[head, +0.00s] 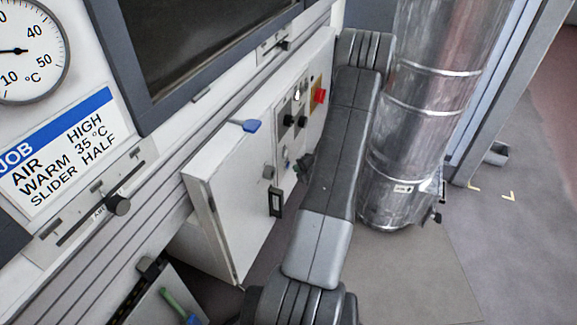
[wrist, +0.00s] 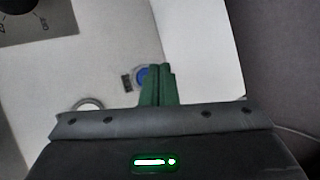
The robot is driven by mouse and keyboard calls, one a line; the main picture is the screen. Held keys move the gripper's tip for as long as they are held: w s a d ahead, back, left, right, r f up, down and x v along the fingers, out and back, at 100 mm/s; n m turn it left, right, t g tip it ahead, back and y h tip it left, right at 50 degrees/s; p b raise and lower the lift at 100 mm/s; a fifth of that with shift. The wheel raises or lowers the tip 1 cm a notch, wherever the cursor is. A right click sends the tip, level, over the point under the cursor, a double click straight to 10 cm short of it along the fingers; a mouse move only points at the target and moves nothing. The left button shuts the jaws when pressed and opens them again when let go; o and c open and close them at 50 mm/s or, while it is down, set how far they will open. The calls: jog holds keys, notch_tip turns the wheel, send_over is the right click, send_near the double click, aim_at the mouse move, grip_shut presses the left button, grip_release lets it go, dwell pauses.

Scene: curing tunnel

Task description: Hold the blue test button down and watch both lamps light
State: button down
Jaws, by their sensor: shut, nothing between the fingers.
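The blue test button (wrist: 142,76) shows in the wrist view on a white panel, partly hidden behind my gripper's fingers. My gripper (wrist: 159,72) has its green fingers shut together, with nothing between them. The fingertips overlap the button's right side; I cannot tell whether they touch or press it. A pale round fitting with a ring (wrist: 88,103) lies left of the fingers, partly covered by my gripper body; I cannot tell if it is a lamp. In the head view my arm hides part of the panel, and neither lamp can be made out for certain.
The white control cabinet (head: 227,175) carries a red switch (head: 319,94) and dark knobs (head: 288,120). A blue-ended lever (head: 246,125) sits on its top edge. A large metal duct (head: 415,130) stands close right of my arm. Floor is clear at the lower right.

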jog(key=shift+a, duration=0.1)
jog(key=shift+w+a, duration=0.15)
jog(key=shift+a, duration=0.15)
jog(key=shift+w+a, duration=0.1)
jog(key=shift+a, duration=0.25)
dwell(2.1)
jog(key=shift+d, duration=0.1)
dwell(1.9)
jog(key=shift+s+d, duration=0.25)
jog(key=shift+d, duration=0.4)
jog(key=d, duration=0.1)
jog(key=s+d+p, duration=0.1)
jog(key=d, duration=0.2)
jog(key=shift+s+d, duration=0.25)
jog(key=shift+d, duration=0.15)
